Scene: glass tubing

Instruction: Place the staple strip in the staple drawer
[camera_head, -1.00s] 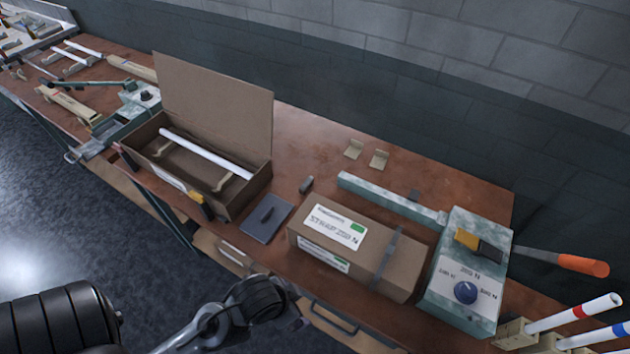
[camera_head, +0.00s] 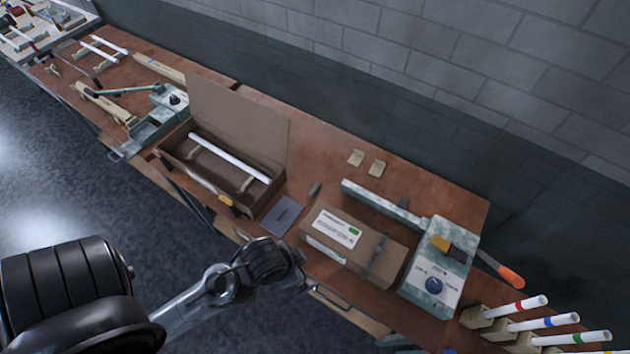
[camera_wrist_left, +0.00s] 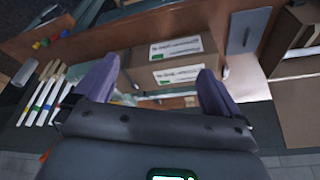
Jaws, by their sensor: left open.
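I cannot pick out the staple strip for certain. A small dark grey piece (camera_head: 314,188) lies on the bench behind the grey plate (camera_head: 283,215). I cannot tell which part is the staple drawer; a metal handle (camera_head: 340,303) shows at the bench's front edge. My left arm reaches in low in front of the bench in the head view, its fingertips out of sight there. In the left wrist view my left gripper (camera_wrist_left: 160,85) is open, with nothing seen held between its purple fingers. The labelled cardboard box (camera_wrist_left: 170,57) shows beyond them. My right gripper is not in view.
An open carton (camera_head: 180,160) holding a white tube (camera_head: 230,158) stands left of the plate. The closed labelled box (camera_head: 325,255) and a teal device with a dial (camera_head: 440,270) stand to the right. Several colour-banded tubes stick out at the lower right. Bare bench lies behind the device.

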